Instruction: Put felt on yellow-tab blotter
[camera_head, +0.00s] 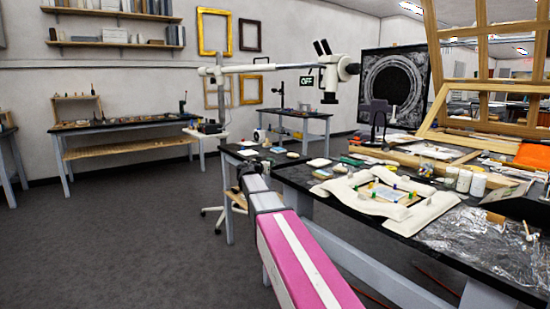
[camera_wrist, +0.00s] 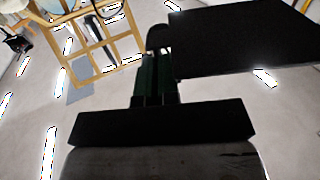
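On the black worktable (camera_head: 345,212), small coloured pieces, among them yellow, green and blue, stand around a pale sheet (camera_head: 385,194) between long white pads (camera_head: 362,203). They are too small for me to tell which is the yellow-tab blotter. I cannot pick out the felt for certain. My pink and white arm reaches forward to the left of this table. Its end lies near the small side table. In the wrist view my gripper (camera_wrist: 155,80) points up past a black slab, with a dark green shape at its fingers. I cannot tell if that is held.
A side table (camera_head: 262,152) with small items stands just beyond my arm's end. A microscope (camera_head: 335,72) on a boom hangs above. White jars (camera_head: 463,181) and a wooden frame (camera_head: 480,125) crowd the worktable's right. The floor (camera_head: 120,230) on the left is clear.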

